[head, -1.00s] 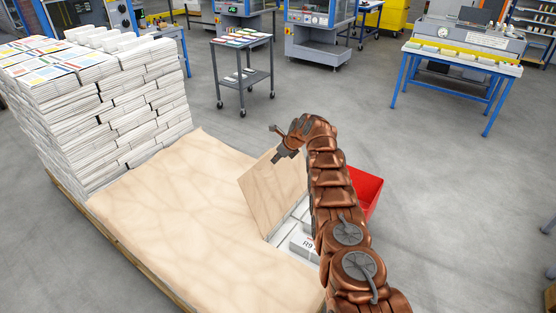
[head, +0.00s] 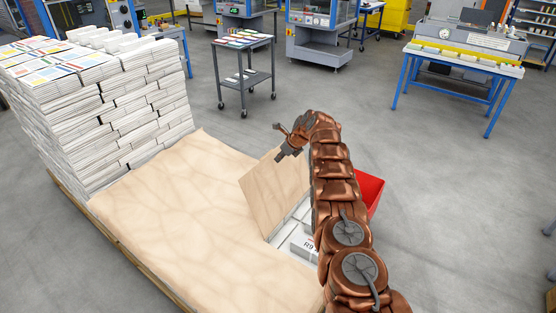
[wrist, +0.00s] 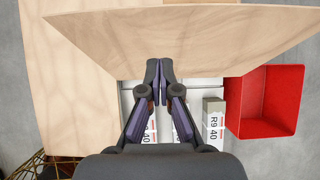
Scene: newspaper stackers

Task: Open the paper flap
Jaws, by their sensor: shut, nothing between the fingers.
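The paper flap (head: 273,195) is a tan sheet standing raised and tilted at the right side of the paper-covered pallet stack (head: 175,225). White bundles with printed labels (head: 302,244) show in the opening beside it. In the wrist view the flap (wrist: 190,40) spans the top of the picture, with labelled bundles (wrist: 213,120) below it. My gripper (wrist: 159,68) is shut and empty, its fingertips at the flap's lower edge in that view; I cannot tell whether they touch it. In the head view my arm hides part of the opening.
A red bin (head: 369,190) stands just right of the opening, partly behind my arm. A tall stack of newspapers (head: 110,100) fills the left. A grey cart (head: 245,75) and a blue-legged table (head: 460,70) stand farther back. The floor to the right is clear.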

